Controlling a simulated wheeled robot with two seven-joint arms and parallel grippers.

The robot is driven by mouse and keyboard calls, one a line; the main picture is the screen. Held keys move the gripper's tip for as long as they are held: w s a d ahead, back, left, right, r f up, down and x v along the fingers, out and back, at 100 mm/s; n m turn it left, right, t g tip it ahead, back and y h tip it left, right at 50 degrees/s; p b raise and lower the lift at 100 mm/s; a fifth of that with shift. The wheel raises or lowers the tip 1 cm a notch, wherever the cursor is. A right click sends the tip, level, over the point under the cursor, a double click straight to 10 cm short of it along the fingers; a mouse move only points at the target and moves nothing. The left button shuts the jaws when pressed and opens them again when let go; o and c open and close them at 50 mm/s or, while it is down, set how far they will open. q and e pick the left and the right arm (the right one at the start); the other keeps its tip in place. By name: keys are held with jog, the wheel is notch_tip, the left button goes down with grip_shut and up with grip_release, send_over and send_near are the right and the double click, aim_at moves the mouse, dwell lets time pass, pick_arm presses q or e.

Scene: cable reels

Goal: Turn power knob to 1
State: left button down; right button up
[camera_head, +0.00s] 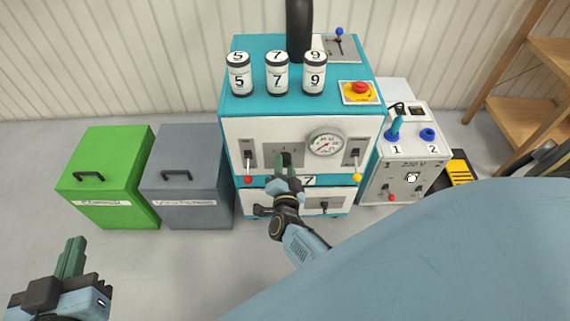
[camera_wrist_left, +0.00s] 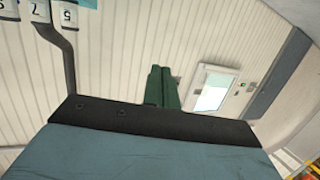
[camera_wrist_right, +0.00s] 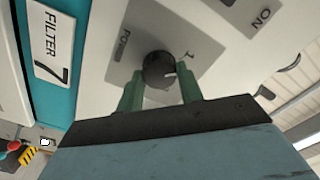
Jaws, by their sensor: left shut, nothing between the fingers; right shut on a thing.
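The dark round power knob (camera_wrist_right: 157,70) sits on a grey plate (camera_wrist_right: 195,47) on the front of the white and teal machine (camera_head: 230,130). Its white pointer mark faces right in the right wrist view, a little off the "1" printed beside it. My right gripper (camera_wrist_right: 161,90) is shut on the knob, one green finger on each side. My left gripper (camera_head: 72,256) is shut and empty at lower left, away from the machine. Its closed green fingers (camera_wrist_left: 162,87) show in the left wrist view.
Green (camera_head: 105,190) and grey (camera_head: 185,180) bins stand left. A smaller control box (camera_head: 405,165) stands right. Floor between the left gripper and bins is clear.

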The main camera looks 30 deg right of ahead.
pick_arm(q)
jog(key=shift+s+a+f+g, duration=0.2)
jog(key=shift+f+g, duration=0.15)
jog(key=shift+f, duration=0.15)
jog(key=shift+s+a+f+g, duration=0.1)
jog(key=shift+s+f+g, duration=0.05)
jog(key=shift+f+g, duration=0.3)
pick_arm(e)
jog(key=shift+a+n, duration=0.1)
jog(key=shift+n, duration=0.8)
jog(key=o, duration=1)
pick_arm(q)
jog(key=shift+f, duration=0.1)
pick_arm(e)
jog(key=shift+s, duration=0.1)
pick_arm(q)
jog(key=s+a+f+g+y+p, duration=0.3)
jog(key=s+a+f+g, duration=0.2)
jog(key=s+f+g, duration=0.3)
jog(key=shift+s+f+n+g+p, duration=0.4)
jog(key=shift+s+g, duration=0.1)
jog(key=shift+s, duration=0.95)
pick_arm(e)
jog(key=shift+v, duration=6.6)
pick_arm(q)
jog(key=shift+a, duration=0.1)
